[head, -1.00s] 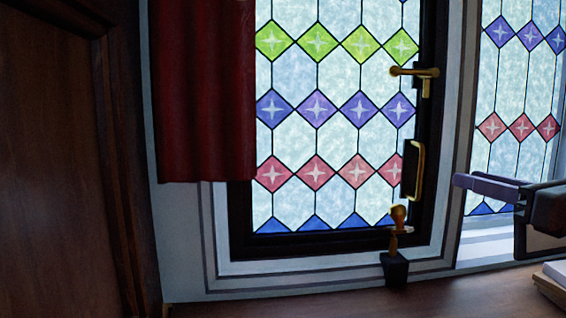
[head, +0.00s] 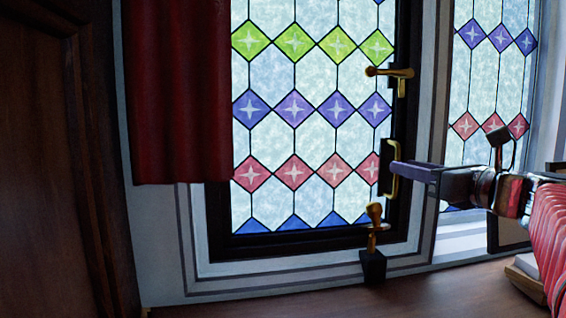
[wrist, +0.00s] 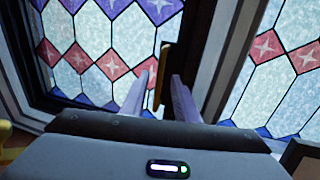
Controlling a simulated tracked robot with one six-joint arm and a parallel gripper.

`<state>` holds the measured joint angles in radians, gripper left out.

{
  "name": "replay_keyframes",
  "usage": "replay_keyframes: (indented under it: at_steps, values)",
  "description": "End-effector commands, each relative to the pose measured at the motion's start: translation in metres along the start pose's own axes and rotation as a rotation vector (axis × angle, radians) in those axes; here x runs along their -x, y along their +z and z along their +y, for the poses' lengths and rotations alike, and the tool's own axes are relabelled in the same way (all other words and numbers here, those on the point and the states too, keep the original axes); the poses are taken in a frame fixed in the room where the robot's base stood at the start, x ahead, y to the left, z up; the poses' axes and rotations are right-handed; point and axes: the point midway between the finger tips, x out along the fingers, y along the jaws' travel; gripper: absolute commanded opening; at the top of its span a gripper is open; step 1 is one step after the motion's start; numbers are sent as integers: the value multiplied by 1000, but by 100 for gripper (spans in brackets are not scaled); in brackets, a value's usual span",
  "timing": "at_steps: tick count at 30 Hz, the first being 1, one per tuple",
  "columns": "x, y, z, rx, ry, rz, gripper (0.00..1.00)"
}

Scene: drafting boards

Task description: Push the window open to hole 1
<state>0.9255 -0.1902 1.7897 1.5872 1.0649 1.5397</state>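The stained-glass window (head: 300,130) has a black frame and looks set within its surround. A brass lever (head: 388,72) is on its right side, with a brass pull handle on a dark plate (head: 388,182) below. A brass knobbed piece (head: 374,214) stands at the lower right corner above a black block (head: 372,266); I cannot make out any holes. My gripper (head: 398,168) has its purple fingertips at the pull handle. In the wrist view its two fingers (wrist: 160,95) are apart, with the pull handle (wrist: 158,88) showing between them; contact is unclear.
A red curtain (head: 175,90) covers the window's left side. A dark wooden panel (head: 45,170) stands at far left. A second stained-glass pane (head: 490,90) is at right. The wooden sill (head: 300,298) is mostly clear, with a pale stacked object (head: 525,278) at right.

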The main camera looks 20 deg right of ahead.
Motion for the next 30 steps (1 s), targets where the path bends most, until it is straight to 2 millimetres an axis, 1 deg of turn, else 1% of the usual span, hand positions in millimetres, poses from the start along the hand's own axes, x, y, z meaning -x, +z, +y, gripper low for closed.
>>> replay_keyframes:
  at_steps: [1,3,9,13,21,30]
  values:
    - [-7,-1,0,-1,3,1,28]
    - [-16,-1,1,-1,3,1,28]
    - [-35,0,0,0,1,1,28]
    - [-40,0,0,0,0,0,28]
    - [-41,0,0,0,-2,0,28]
    - [-40,0,0,0,-2,0,7]
